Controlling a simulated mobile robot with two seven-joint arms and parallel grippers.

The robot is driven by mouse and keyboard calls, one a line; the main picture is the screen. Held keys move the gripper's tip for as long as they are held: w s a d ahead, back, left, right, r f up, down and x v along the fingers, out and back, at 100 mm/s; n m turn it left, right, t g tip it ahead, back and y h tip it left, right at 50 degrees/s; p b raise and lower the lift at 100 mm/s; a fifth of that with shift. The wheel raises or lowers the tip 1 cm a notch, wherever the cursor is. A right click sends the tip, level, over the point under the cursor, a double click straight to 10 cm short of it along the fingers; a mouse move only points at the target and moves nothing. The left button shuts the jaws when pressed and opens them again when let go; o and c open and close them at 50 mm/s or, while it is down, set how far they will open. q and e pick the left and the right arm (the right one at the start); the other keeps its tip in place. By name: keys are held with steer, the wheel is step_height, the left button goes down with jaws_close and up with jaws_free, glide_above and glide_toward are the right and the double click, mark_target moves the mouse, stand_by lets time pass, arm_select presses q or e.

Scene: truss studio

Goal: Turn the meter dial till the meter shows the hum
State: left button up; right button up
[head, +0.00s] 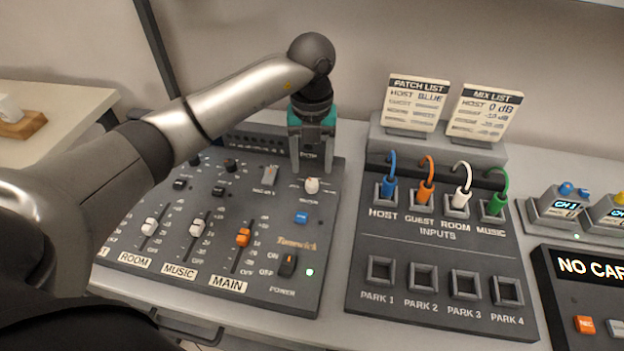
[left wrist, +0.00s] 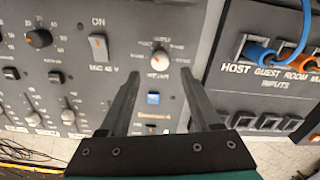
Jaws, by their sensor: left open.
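The meter dial is a small white knob (head: 312,185) at the upper right of the dark mixer panel (head: 205,262). In the left wrist view the white knob (left wrist: 160,60) has scale marks around it and lies just beyond the fingertips, in line with the gap. My left gripper (head: 311,168) points down just behind the knob in the head view. Its two fingers (left wrist: 158,75) are spread and empty, and I see no contact with the knob. A meter reading is not visible to me; the gripper hides part of the mixer's back. My right gripper is not in view.
A blue button (head: 301,217) sits below the knob, and a grey switch (head: 269,174) stands to its left. The patch panel (head: 430,245) with several coloured plugs is close on the right. Two list cards (head: 417,104) (head: 485,113) stand behind it.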

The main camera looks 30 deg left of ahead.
mark_target(312, 182)
arm_select(q)
step_height(312, 182, down, 5)
steer(key=shift+f+b, duration=0.2)
steer(key=shift+b, duration=0.2)
jaws_close()
stand_by(0.4)
